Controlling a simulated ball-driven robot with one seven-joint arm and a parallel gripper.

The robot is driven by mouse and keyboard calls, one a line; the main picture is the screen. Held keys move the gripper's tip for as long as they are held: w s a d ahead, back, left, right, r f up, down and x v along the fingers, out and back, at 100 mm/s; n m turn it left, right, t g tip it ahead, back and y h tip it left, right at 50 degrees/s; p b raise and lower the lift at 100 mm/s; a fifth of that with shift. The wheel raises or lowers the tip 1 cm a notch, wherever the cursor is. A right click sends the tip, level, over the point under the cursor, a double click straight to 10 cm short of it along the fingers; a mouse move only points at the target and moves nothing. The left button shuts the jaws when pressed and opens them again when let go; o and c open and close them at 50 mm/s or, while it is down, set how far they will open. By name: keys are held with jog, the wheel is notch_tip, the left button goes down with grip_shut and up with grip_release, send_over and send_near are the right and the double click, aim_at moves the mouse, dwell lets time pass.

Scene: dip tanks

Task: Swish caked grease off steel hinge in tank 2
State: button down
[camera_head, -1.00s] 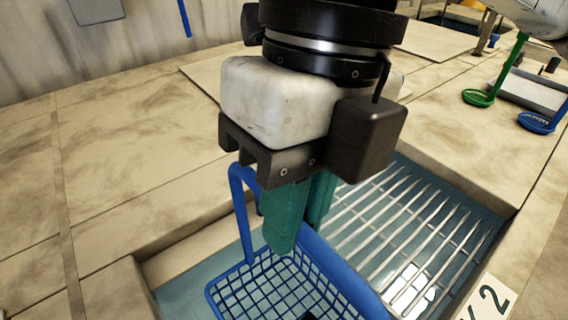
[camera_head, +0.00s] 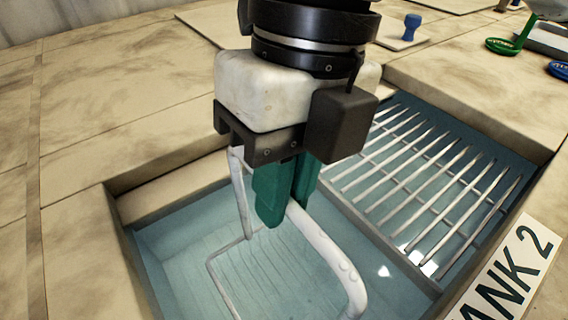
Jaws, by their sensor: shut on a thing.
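My gripper (camera_head: 287,205) has teal fingers and is shut on the handle of a wire basket (camera_head: 330,252). The handle looks white and wet, with droplet-like bumps on its right part. The basket's lower part sits under the pale blue liquid of tank 2 (camera_head: 175,243), where its rim and mesh show only faintly. The sign (camera_head: 508,275) at the lower right ends in "ANK 2". I cannot make out the steel hinge or any grease.
A slatted metal rack (camera_head: 425,195) lies to the right of the basket. A stone rim (camera_head: 75,190) surrounds the tank. A blue knob-shaped thing (camera_head: 411,28) stands behind on a pale plate. Green (camera_head: 503,46) and blue (camera_head: 560,69) round pieces lie at the upper right.

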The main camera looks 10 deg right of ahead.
jog(key=shift+f, duration=0.4)
jog(key=shift+w+d, duration=0.1)
jog(key=shift+s+a+b, duration=0.3)
jog(key=shift+a+b, duration=0.05)
jog(key=shift+a, duration=0.25)
jog(key=shift+s+a+b, duration=0.25)
jog(key=shift+a+b, duration=0.1)
jog(key=shift+a, duration=0.2)
jog(key=shift+w+d, duration=0.25)
jog(key=shift+d, duration=0.25)
jog(key=shift+w+d, duration=0.2)
jog(key=shift+d, duration=0.3)
jog(key=shift+s+a+b, duration=0.25)
jog(key=shift+a, duration=0.3)
jog(key=shift+s+a+b, duration=0.25)
jog(key=shift+a, duration=0.25)
jog(key=shift+d, duration=0.1)
